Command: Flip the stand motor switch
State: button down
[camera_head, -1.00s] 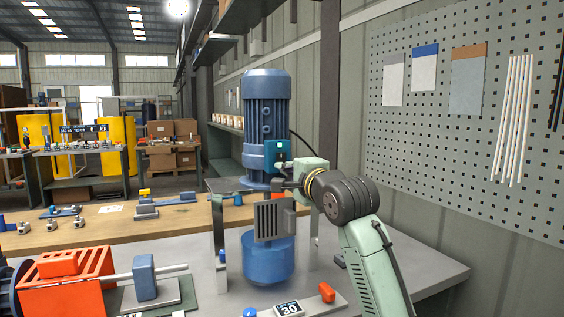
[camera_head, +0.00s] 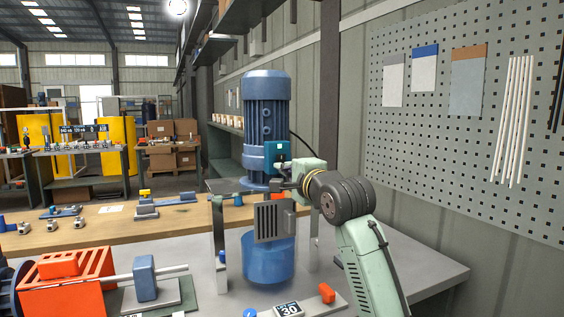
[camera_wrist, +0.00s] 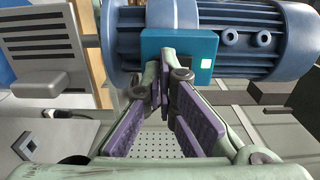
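In the head view the switch box (camera_head: 270,152) is partly behind my wrist, on the lower part of the upright motor (camera_head: 266,105). My gripper (camera_wrist: 170,78) is at the box, its purple-padded fingers converging with the tips close together in front of the box's face. No switch lever can be made out; the fingertips cover part of the box. I see nothing held between them.
A grey finned box (camera_head: 273,221) is below the motor, in front of a blue round housing (camera_head: 268,262). A pegboard (camera_head: 480,110) covers the right wall.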

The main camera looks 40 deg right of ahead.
jog(key=shift+w, duration=0.1)
jog(key=b+v, duration=0.1)
jog(key=v, duration=0.6)
dwell(0.4)
jog(key=shift+w, duration=0.1)
